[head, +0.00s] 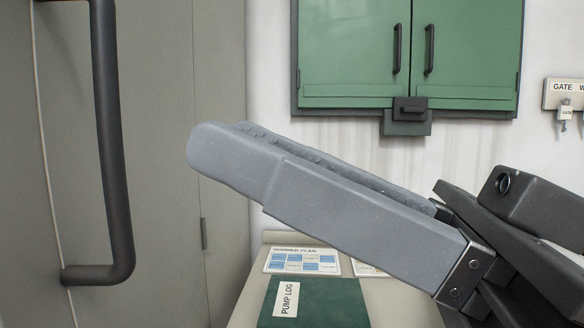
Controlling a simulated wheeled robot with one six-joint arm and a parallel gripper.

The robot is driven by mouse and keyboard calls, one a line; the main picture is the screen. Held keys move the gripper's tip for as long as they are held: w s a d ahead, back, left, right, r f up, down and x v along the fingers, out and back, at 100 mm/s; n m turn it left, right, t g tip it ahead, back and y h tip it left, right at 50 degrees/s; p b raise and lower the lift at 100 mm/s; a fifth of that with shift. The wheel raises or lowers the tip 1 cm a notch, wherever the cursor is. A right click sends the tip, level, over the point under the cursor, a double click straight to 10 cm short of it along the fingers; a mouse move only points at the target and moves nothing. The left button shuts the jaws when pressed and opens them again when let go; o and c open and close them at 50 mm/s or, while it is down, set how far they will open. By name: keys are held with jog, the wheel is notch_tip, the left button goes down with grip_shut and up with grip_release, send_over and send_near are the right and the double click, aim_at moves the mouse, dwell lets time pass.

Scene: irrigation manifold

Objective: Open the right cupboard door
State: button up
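The green wall cupboard hangs at the top, with two doors that look shut. Its right door (475,45) has a black vertical handle (429,50) near the middle seam. Its left door (345,45) has a matching handle (398,48). A dark latch block (409,108) sits at the bottom centre of the cupboard, below the seam. My gripper (222,140) reaches in from the lower right, its long grey fingers pointing left. It appears below the cupboard in the picture, apart from both handles. The near finger hides most of the far one, so the gap between them cannot be judged.
A grey door (150,150) with a large black handle (112,150) fills the left. Below my gripper, a bench (400,312) carries a green pump log (325,300) and a summer plan sheet (300,261). A gate label plate (565,95) with a tag hangs at right.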

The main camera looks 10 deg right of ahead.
jog(key=shift+s+d+f, duration=0.15)
jog(key=shift+d+f, duration=0.1)
jog(key=shift+d, duration=0.25)
dwell(0.5)
jog(key=w+d+f+m+t+h, duration=0.1)
jog(key=w+d+f+t+h, duration=0.1)
jog(key=w+f+h, duration=0.65)
jog(key=w+d+f+m+t+h, duration=0.1)
jog(key=w+d+f+t+h, duration=0.15)
jog(key=w+f+h, duration=0.6)
jog(key=w+d+f+m+g+h, duration=0.1)
jog(key=d+f+m+g, duration=0.3)
jog(key=d+f, duration=0.6)
jog(key=w+d+f+m+g+h, duration=0.1)
jog(key=d+f+m+g, duration=0.4)
jog(key=d+f, duration=0.5)
jog(key=shift+d+f+m+h, duration=0.2)
jog(key=shift+f+m+h, duration=0.75)
jog(key=shift+f, duration=3.15)
